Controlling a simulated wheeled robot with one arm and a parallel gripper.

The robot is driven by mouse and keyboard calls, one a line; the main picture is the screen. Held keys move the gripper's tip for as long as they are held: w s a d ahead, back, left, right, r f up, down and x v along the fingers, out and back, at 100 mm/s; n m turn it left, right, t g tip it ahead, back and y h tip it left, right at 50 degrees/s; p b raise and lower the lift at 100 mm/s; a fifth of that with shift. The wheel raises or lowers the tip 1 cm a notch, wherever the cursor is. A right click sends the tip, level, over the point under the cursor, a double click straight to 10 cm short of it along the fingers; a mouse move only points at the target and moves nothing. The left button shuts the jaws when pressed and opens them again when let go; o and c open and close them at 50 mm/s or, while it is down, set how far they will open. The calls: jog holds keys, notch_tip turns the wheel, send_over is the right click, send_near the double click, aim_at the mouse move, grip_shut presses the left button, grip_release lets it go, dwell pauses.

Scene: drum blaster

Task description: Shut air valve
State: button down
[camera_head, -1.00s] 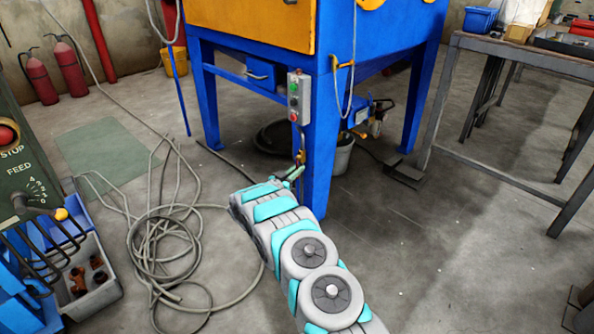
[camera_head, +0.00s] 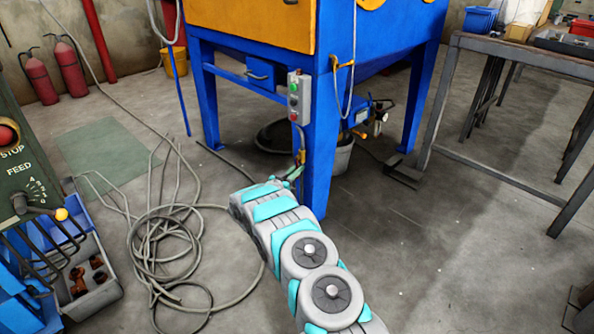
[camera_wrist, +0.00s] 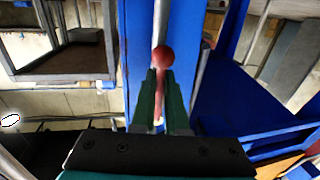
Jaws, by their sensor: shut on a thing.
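The air valve (camera_head: 301,157) shows as a small yellow fitting on the front blue leg of the blaster cabinet, below the push-button box. In the wrist view, a red lever with a round red knob (camera_wrist: 163,57) lies in front of the blue leg. My gripper (camera_wrist: 161,76) has its green fingers closed on the lever just below the knob, and the knob sticks out past the fingertips. In the head view my gripper (camera_head: 293,173) is at the leg beside the valve. The valve body and the lever's exact angle are hard to make out.
The blue cabinet (camera_head: 335,50) stands ahead, with a grey push-button box (camera_head: 299,97) above my gripper. A coiled hose (camera_head: 165,245) lies on the floor to the left. A metal workbench (camera_head: 520,58) is at right. Open floor lies right of my arm.

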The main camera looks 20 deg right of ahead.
jog(key=shift+s, duration=0.1)
dwell(0.3)
jog(key=shift+s+r+n+p, duration=0.15)
jog(key=shift+s+n+p, duration=0.05)
jog(key=shift+n+p, duration=0.5)
jog(key=n+p, duration=0.1)
jog(key=s+n, duration=0.1)
jog(key=n+p, duration=0.1)
jog(key=shift+s+d+r+g+y+p, duration=0.2)
jog(key=shift+d+r+g+y+p, duration=0.05)
jog(key=shift+d+g+y+p, duration=0.05)
jog(key=n, duration=0.1)
jog(key=s+n+p, duration=0.1)
jog(key=r+n+g+p, duration=0.1)
jog(key=shift+s+d, duration=0.2)
jog(key=shift+d, duration=0.1)
jog(key=n+p, duration=0.1)
jog(key=r+n+p, duration=0.1)
jog(key=s+n+p, duration=0.1)
jog(key=n, duration=0.1)
jog(key=shift+d+r+g, duration=0.2)
jog(key=shift+r+g, duration=0.05)
jog(key=shift+g, duration=0.15)
jog(key=shift+s+d+r+n+g+p, duration=0.15)
jog(key=shift+r+n+g+p, duration=0.2)
jog(key=shift+n, duration=0.55)
jog(key=shift+s+a+r+n+g+p, duration=0.1)
jog(key=shift+r+n+g+p, duration=0.25)
jog(key=shift+n, duration=0.55)
jog(key=shift+r, duration=0.1)
